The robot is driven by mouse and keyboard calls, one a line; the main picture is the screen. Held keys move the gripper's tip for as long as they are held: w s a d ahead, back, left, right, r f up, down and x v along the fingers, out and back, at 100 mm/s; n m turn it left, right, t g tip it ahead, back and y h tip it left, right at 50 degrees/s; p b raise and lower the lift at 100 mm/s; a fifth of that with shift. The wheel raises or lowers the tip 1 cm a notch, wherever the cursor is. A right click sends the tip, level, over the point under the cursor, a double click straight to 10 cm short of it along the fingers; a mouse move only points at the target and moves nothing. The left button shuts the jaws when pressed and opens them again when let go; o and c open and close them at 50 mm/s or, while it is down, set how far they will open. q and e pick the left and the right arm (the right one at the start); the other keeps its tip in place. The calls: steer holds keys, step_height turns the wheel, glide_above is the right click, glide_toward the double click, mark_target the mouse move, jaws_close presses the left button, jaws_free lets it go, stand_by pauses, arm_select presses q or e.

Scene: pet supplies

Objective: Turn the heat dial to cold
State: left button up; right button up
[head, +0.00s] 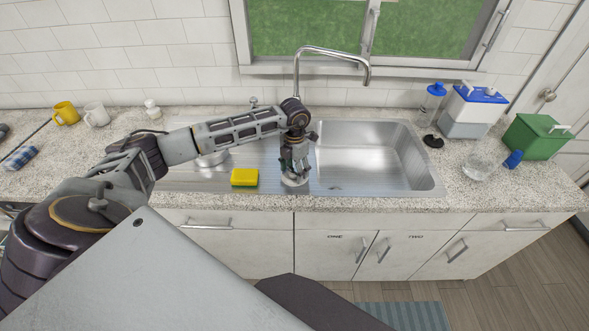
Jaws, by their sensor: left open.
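My left gripper (294,172) points down at the divider between the drainboard and the sink basin. It is open, with its fingers over a small pale round piece (295,182) that they partly hide. I cannot tell whether this round piece is the heat dial, and no cold marking can be read. A small metal knob (253,103) stands behind the sink, left of the faucet (333,52). My right gripper is not in view.
A yellow-green sponge (244,177) lies left of my gripper. The sink basin (365,160) to the right is empty. Mugs (66,113) stand at the left; a blue-lidded box (468,112), a green box (537,137) and a clear bottle (482,163) are at the right.

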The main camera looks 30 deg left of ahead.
mark_target(295, 169)
arm_select(q)
steer(key=shift+r, duration=0.1)
step_height(295, 169, up, 12)
stand_by(0.8)
stand_by(0.5)
